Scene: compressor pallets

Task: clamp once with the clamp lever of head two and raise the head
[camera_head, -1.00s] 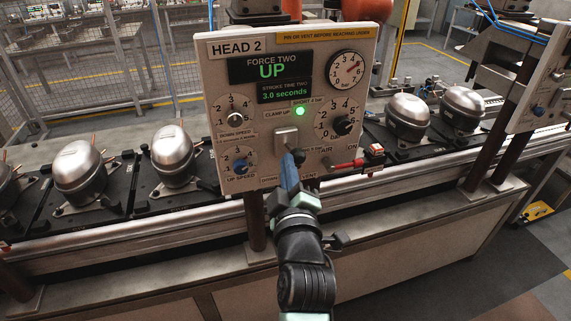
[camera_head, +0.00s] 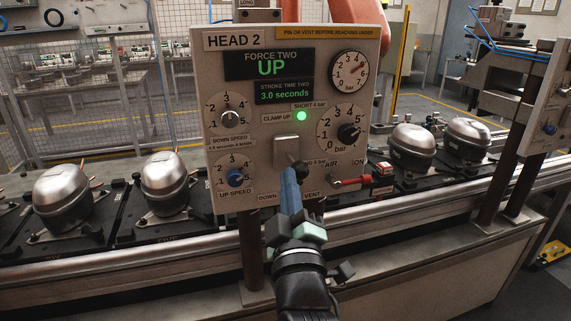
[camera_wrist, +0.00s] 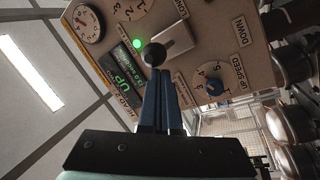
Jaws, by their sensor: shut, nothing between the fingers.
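The head two panel (camera_head: 210,120) faces me, and its display (camera_head: 270,65) reads FORCE TWO UP. The green lamp (camera_head: 301,116) beside CLAMP UP is lit. The clamp lever's plate (camera_head: 286,151) is at the panel's middle, and its black knob (camera_head: 300,169) sticks out toward me. My gripper (camera_head: 289,172) is shut and empty, its blue fingers just below and beside the knob. In the wrist view the knob (camera_wrist: 153,54) stands right at the fingertips (camera_wrist: 160,72); I cannot tell whether they touch. The pressing part of the head is out of view.
A red air valve handle (camera_head: 350,182) sits right of the lever. Dials (camera_head: 235,178) and a gauge (camera_head: 349,71) surround it. Silver compressors (camera_head: 165,172) stand on pallets along the conveyor on both sides. Dark posts (camera_head: 250,245) stand below the panel and at right.

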